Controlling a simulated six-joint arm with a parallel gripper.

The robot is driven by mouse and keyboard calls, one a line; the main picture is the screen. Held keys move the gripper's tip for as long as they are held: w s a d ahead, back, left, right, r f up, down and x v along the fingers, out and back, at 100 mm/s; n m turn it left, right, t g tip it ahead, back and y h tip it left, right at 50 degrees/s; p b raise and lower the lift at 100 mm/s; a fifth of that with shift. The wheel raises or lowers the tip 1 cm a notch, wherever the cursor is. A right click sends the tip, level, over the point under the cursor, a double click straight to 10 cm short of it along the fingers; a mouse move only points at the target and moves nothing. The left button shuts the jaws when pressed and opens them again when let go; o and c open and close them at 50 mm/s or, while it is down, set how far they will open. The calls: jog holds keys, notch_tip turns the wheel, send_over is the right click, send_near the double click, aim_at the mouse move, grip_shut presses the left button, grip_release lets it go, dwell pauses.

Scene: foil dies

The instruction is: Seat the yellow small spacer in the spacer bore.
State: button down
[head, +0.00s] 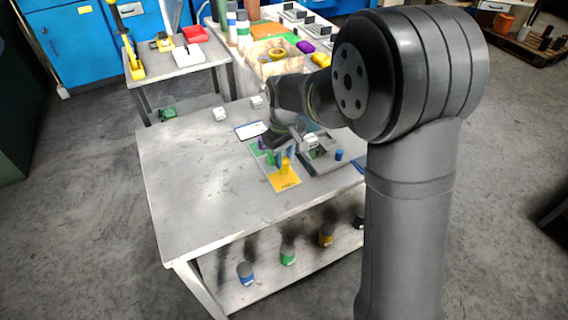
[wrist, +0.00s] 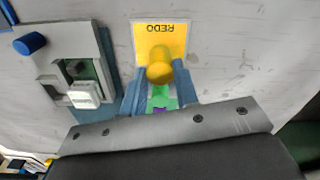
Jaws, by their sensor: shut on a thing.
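The yellow small spacer (wrist: 160,72) is held between the two blue fingertips of my gripper (wrist: 159,82), over the yellow part of a coloured mat. It also shows in the head view (head: 285,167), in front of my gripper. I cannot tell whether the spacer touches the mat. The grey fixture (wrist: 104,54) stands left of my gripper in the wrist view, with a recess showing green inside and a white block (wrist: 85,95) at it. In the head view the fixture is partly hidden by my arm. I cannot make out the spacer bore clearly.
A blue cylinder (wrist: 30,43) stands by the fixture's outer edge. The mat's yellow REDO field (wrist: 150,33) lies under my gripper, with green and purple beyond. The table's left side (head: 190,180) is clear.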

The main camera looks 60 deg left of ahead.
jog(key=w+d+r, duration=0.7)
jog(key=w, duration=0.1)
jog(key=w+a+r+n, duration=0.2)
jog(key=w+n, duration=0.6)
jog(key=n, duration=0.1)
jog(key=w+a+r+n, duration=0.1)
jog(key=w+a+n, duration=0.1)
jog(key=w+n, duration=0.65)
send_over(324, 140)
jog(key=shift+n, duration=0.25)
jog(key=shift+d+f, duration=0.1)
jog(key=shift+f, duration=5.3)
jog(key=shift+f, duration=0.15)
jog(key=c, duration=1.1)
grip_release()
